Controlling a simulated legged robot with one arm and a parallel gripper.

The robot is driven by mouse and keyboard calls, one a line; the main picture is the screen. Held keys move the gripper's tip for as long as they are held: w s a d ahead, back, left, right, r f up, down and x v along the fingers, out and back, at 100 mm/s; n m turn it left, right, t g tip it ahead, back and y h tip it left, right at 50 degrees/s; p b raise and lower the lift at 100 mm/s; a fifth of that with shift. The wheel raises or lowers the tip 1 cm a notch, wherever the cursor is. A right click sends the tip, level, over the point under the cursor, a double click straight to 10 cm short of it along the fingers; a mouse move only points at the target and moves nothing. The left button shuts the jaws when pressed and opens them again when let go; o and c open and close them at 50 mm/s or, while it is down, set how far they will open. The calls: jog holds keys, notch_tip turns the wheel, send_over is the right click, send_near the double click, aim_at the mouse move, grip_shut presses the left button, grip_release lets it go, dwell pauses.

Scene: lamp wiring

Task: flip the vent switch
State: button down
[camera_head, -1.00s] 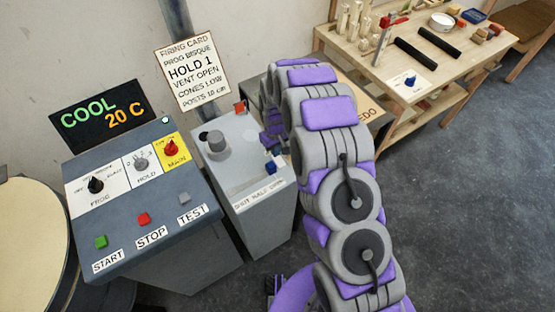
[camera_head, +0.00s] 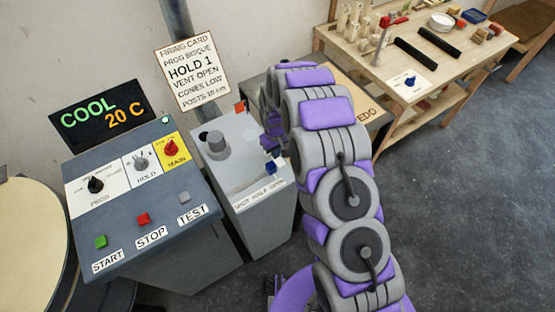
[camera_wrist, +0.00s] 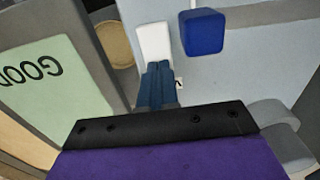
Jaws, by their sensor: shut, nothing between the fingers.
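The vent switch appears to be the blue handle (camera_head: 271,168) on top of the grey box (camera_head: 262,225), whose front label reads SHUT HALF OPEN. In the wrist view a blue block (camera_wrist: 203,32), likely the same handle, stands right of and beyond my fingertips. My gripper (camera_wrist: 158,68) is shut and empty, its two blue-grey fingers together beside a pale white piece (camera_wrist: 154,40). A gap shows between the fingers and the blue block. In the head view my arm hides most of the gripper near the box's right side.
The kiln control panel (camera_head: 150,215) with buttons and knobs stands left of the box. A wooden workbench (camera_head: 430,85) stands back right. Grey floor is clear at right.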

jog(key=shift+r, duration=0.1)
jog(key=shift+r+p, duration=0.95)
jog(key=shift+r, duration=2.4)
jog(key=s+d+r+m, duration=0.1)
jog(key=s+d+r, duration=0.5)
jog(key=r, duration=0.4)
jog(key=s+d+r+m, duration=0.2)
jog(key=s+d+r, duration=0.1)
jog(key=s+r, duration=0.55)
jog(key=s+d+r+m, duration=0.1)
jog(key=s+d+r, duration=0.1)
jog(key=s, duration=0.6)
jog(key=s+d+r+m+g, duration=0.1)
jog(key=s+d+r, duration=0.2)
jog(key=s, duration=0.6)
jog(key=s+d+r+m, duration=0.1)
jog(key=s+d+r, duration=0.1)
jog(key=s, duration=0.6)
jog(key=shift+s+d+r+m+g, duration=0.2)
jog(key=shift+r+m+g, duration=0.2)
jog(key=shift+r, duration=0.4)
